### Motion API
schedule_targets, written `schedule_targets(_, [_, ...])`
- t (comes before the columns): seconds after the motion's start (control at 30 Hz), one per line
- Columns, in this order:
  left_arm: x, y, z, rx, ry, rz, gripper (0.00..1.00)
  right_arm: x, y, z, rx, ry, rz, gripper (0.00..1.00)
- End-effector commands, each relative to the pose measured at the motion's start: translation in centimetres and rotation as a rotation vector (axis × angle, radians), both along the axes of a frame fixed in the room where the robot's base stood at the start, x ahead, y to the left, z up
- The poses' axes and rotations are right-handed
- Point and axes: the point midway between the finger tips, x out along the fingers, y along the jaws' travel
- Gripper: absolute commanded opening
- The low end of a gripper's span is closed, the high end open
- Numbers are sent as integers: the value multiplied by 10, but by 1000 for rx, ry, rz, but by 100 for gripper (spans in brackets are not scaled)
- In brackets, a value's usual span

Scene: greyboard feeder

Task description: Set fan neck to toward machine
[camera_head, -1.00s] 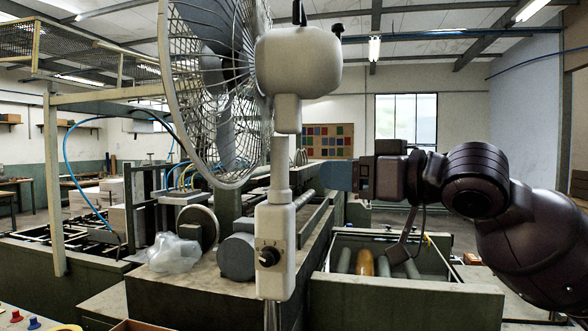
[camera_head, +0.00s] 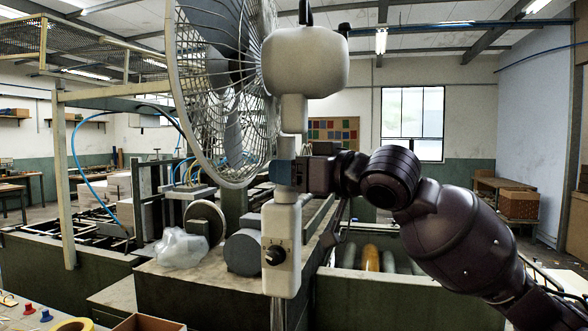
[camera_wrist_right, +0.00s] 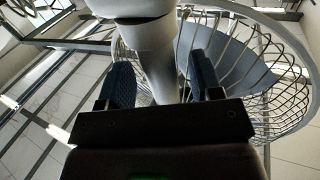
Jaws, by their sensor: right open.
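The fan's round wire cage (camera_head: 222,90) faces left in the head view, with its pale motor housing (camera_head: 305,62) on the right. Below the housing is the neck (camera_head: 293,112), on a pale pole with a control box (camera_head: 281,250) and dark knob. My right gripper (camera_head: 285,173) reaches in from the right at the pole, just below the neck. In the wrist view, the two blue-padded fingers of the right gripper (camera_wrist_right: 160,82) stand apart on either side of the pale pole (camera_wrist_right: 158,62). Whether either pad touches it is unclear. My left gripper is out of view.
The green machine bed (camera_head: 220,292) lies behind and beneath the fan, with a clear plastic bag (camera_head: 181,248) and a grey roller (camera_head: 243,252) on it. A beige frame post (camera_head: 65,180) stands at left. A trough with several rollers (camera_head: 372,260) lies below my right arm.

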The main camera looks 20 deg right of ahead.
Motion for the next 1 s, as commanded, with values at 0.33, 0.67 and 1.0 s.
schedule_targets(0.33, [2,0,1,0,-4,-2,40,0,0,0,0,0,0,32])
schedule_targets(0.67, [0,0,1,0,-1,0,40,0,0,0,-1,-1,-9,10])
schedule_targets(1.0, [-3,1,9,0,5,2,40,-2,2,2,0,-1,-132,10])
